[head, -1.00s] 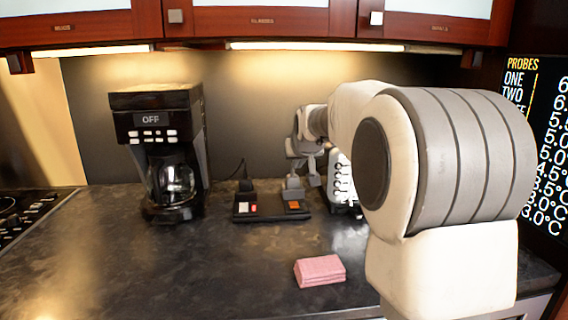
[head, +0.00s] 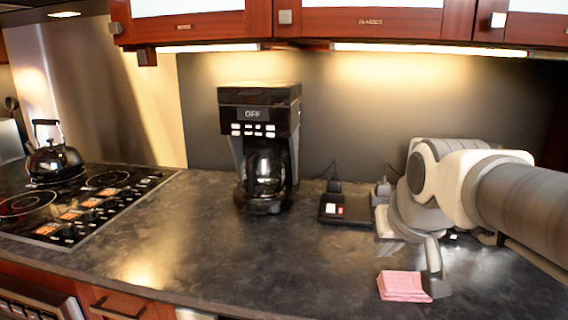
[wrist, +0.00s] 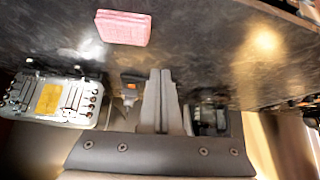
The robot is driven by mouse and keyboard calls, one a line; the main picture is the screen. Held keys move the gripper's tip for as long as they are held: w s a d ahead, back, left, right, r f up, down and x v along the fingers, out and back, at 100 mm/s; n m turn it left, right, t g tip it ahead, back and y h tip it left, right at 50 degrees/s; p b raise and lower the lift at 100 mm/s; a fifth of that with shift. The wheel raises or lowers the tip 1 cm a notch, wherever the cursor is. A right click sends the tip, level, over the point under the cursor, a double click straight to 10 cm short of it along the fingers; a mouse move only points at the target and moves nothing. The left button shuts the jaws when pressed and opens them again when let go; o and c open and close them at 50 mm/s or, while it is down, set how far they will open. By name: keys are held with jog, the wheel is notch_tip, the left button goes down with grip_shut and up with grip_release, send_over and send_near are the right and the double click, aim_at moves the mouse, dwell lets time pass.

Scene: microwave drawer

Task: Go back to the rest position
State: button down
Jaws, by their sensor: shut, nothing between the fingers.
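My gripper (head: 436,278) is in the right part of the head view, pointing down over the counter just right of the folded pink cloth (head: 402,286). In that view a finger overlaps the cloth's right edge; I cannot tell whether they touch. In the wrist view the gripper's fingers (wrist: 160,78) are pressed together with nothing between them. The pink cloth (wrist: 123,27) shows there near the top, apart from the fingertips. My arm reaches in from the right in the head view and hides the counter behind it.
A coffee maker (head: 262,150) marked OFF stands at the back wall, with a black scale-like device (head: 343,208) right of it. A kettle (head: 54,161) sits on the cooktop (head: 75,207) at left. Cabinets (head: 360,20) hang above. The counter's middle (head: 215,250) is clear.

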jog(key=s+a+f+g, duration=0.15)
jog(key=s+f, duration=0.45)
jog(key=s, duration=0.6)
notch_tip(320, 180, up, 15)
jog(key=p, duration=1.5)
jog(key=shift+s+a+n+y, duration=0.3)
jog(key=shift+s+a+n, duration=0.05)
jog(key=shift+a+n, duration=0.05)
